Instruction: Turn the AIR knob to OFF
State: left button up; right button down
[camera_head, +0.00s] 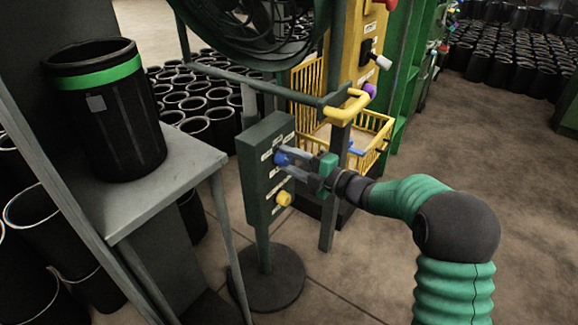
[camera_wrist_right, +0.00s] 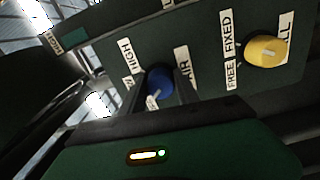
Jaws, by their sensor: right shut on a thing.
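The AIR knob is blue (camera_head: 281,159) and sits on the front of a dark green control box on a stand (camera_head: 250,165). In the right wrist view the blue knob (camera_wrist_right: 159,80) is beside labels reading HIGH and, partly hidden, AIR. My right gripper (camera_head: 287,160) reaches in from the right and is shut on the blue knob. In the wrist view its fingers cover the knob's lower part and some label text. I cannot read the knob's exact setting. My left gripper is not in view.
A yellow knob (camera_head: 283,198) is below the blue one, near labels FREE and FIXED. A grey table (camera_head: 150,190) with a black sleeve (camera_head: 105,115) stands at left. A yellow basket (camera_head: 372,130) and a machine frame are behind.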

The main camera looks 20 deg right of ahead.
jog(key=shift+f+n+b, duration=0.3)
jog(key=shift+n+b, duration=0.05)
jog(key=shift+n, duration=0.15)
jog(key=c, duration=1)
grip_release()
jog(key=shift+c, duration=0.2)
jog(key=shift+o, duration=0.7)
jog(key=shift+r, duration=0.15)
